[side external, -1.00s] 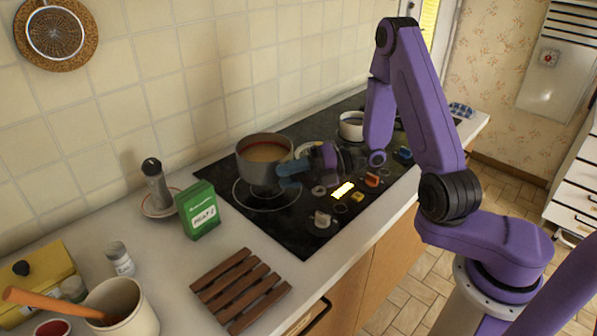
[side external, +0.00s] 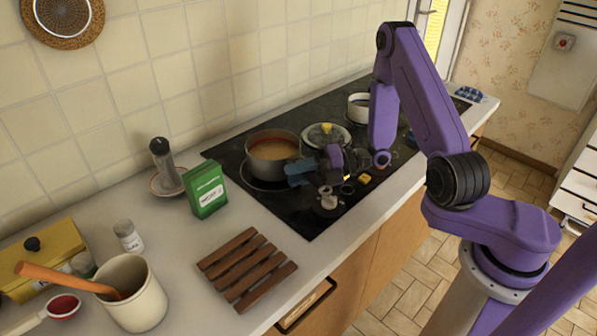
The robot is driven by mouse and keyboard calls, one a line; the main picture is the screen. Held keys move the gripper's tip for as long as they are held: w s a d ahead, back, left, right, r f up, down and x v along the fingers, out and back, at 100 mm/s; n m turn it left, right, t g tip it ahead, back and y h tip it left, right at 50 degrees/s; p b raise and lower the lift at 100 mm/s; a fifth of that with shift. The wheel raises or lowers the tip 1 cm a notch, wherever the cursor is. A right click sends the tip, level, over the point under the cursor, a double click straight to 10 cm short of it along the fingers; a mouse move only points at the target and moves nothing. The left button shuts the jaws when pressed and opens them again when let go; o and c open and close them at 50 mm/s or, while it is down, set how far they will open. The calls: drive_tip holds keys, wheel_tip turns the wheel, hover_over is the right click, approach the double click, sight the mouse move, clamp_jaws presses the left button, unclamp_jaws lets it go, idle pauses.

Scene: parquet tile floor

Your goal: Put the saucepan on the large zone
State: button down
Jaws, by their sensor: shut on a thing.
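The saucepan (side external: 272,163), grey metal with orange-brown contents, is upright on or just above the large zone (side external: 252,184) at the near left of the black hob. The pan covers most of this ring, and I cannot tell whether its base touches the glass. My gripper (side external: 301,171) is at the pan's right side, shut on it, probably at the handle. The fingers and my wrist hide the exact grip.
A round lid-like item with a yellow knob (side external: 326,133) and a white pot (side external: 359,108) stand farther back on the hob (side external: 308,220). Knobs line its front. A green box (side external: 205,190) and a wooden trivet (side external: 246,268) are on the counter at left.

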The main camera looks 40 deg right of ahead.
drive_tip(key=shift+w+f, duration=0.1)
drive_tip(key=shift+f, duration=0.3)
idle(0.5)
drive_tip(key=c, duration=0.8)
unclamp_jaws()
drive_tip(key=shift+o, duration=0.3)
drive_tip(key=shift+f, duration=0.1)
drive_tip(key=v, duration=1.7)
drive_tip(key=shift+d, duration=0.2)
